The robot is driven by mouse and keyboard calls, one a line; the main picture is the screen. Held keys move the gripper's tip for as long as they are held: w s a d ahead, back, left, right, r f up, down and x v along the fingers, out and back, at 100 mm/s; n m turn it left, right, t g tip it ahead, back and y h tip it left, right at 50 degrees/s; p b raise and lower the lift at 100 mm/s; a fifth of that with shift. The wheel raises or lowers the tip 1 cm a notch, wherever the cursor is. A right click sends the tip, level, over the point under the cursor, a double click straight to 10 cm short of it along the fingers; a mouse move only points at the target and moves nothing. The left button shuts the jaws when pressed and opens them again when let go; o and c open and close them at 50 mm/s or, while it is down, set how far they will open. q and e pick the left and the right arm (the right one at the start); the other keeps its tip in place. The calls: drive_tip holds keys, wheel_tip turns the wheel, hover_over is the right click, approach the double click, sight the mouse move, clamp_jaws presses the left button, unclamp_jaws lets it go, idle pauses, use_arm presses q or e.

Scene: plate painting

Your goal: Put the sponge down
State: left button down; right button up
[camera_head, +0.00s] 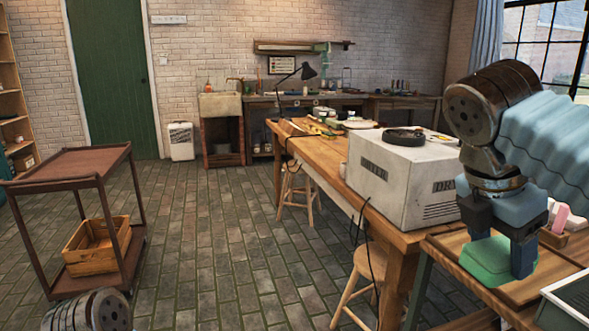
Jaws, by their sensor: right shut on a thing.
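My right gripper (505,245) points down at the right of the view, its dark fingers closed on a green sponge (484,262). The sponge is low over a wooden board (527,290) on the near bench, and I cannot tell whether it touches the board. The fingers hide part of the sponge. Only a rounded grey piece of my left arm shows at the bottom left; its gripper is out of view.
A white dryer box (392,185) with a black ring on top stands left of the gripper on the long wooden table (318,151). A pink item (562,218) in a small holder is just right. A dark-topped tray (568,300) lies near right. A brown cart (70,163) stands left.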

drive_tip(key=w+a+f+m+g, duration=0.2)
drive_tip(key=w+f+m, duration=0.35)
drive_tip(key=f, duration=0.65)
drive_tip(key=w+a+f+m+g, duration=0.2)
drive_tip(key=w+f+m, duration=0.2)
drive_tip(key=w+f, duration=0.55)
drive_tip(key=s+a+f+m+y, duration=0.1)
drive_tip(key=f+m, duration=0.2)
drive_tip(key=f, duration=0.5)
drive_tip(key=s+a+f+m+g+y, duration=0.1)
drive_tip(key=f+m, duration=0.3)
drive_tip(key=f, duration=0.4)
drive_tip(key=s+a+f+m+y, duration=0.1)
drive_tip(key=s+f+m+y, duration=0.1)
drive_tip(key=f, duration=0.6)
drive_tip(key=shift+s+a+f+m+g, duration=0.3)
drive_tip(key=shift+s+m, duration=0.45)
drive_tip(key=shift+m, duration=0.4)
